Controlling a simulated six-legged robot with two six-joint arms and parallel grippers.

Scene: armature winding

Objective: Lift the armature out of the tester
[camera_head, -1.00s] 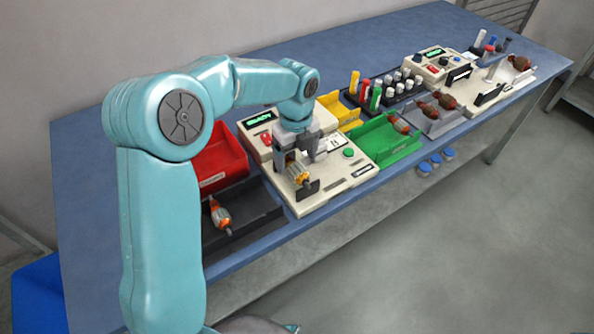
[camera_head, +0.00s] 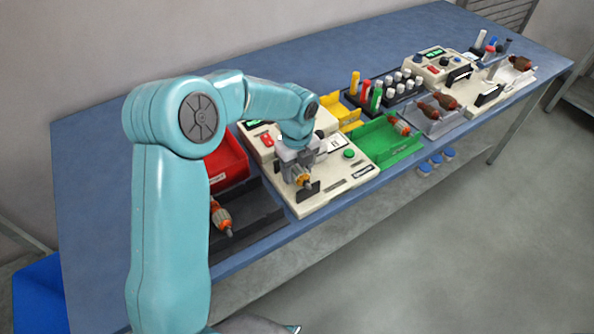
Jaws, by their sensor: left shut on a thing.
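The tester (camera_head: 335,196) is a cream box with a small green display and a green button, on the blue bench. The armature (camera_head: 304,181), with orange windings and a shaft, sits low over the tester's front part, beside dark upright supports. My left gripper (camera_head: 297,170) points down from above and is shut on the armature. The fingers hide much of the armature, so I cannot tell whether it still touches its supports. My right gripper does not show.
A red bin (camera_head: 226,163) and a dark tray (camera_head: 262,222) with another armature (camera_head: 221,217) lie left of the tester. A green bin (camera_head: 385,149), a yellow bin (camera_head: 343,108) and a rack of pegs (camera_head: 402,95) stand to the right. The bench's back left is clear.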

